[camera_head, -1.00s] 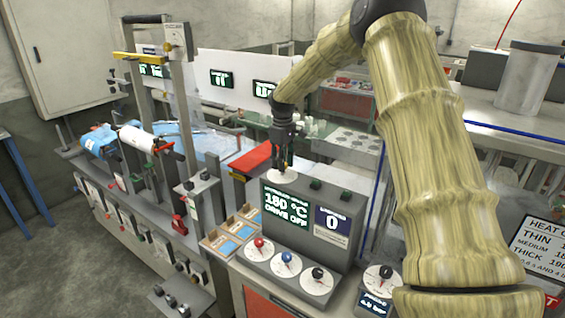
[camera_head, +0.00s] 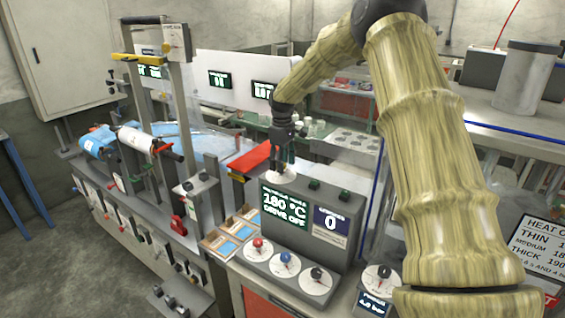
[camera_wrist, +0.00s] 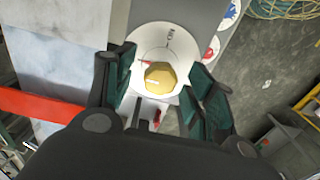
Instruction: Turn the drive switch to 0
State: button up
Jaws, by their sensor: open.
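The drive switch is a faceted yellow knob (camera_wrist: 160,76) on a white round dial (camera_wrist: 166,50) in the wrist view. A pale line on the knob points left, and a small red mark is by its left side. Lettering sits at the dial's far edge. In the head view the white dial (camera_head: 282,178) is on top of the console, with the knob hidden by my gripper. My gripper (camera_head: 284,160) is open above it, pointing down. In the wrist view its dark green fingers (camera_wrist: 163,72) are on both sides of the knob, apart from it.
The console screen (camera_head: 285,205) reads 180 °C and DRIVE OFF; a counter (camera_head: 332,222) reads 0. Red (camera_head: 258,242), blue (camera_head: 286,257) and black (camera_head: 317,272) knobs line the console front. A red bar (camera_head: 250,157) lies left of my gripper.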

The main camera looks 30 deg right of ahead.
jog(key=shift+w+a+r, duration=0.1)
jog(key=shift+w+a, duration=0.05)
jog(key=shift+w, duration=0.05)
notch_tip(320, 180, up, 12)
dwell(0.5)
jog(key=shift+s, duration=0.1)
dwell(0.3)
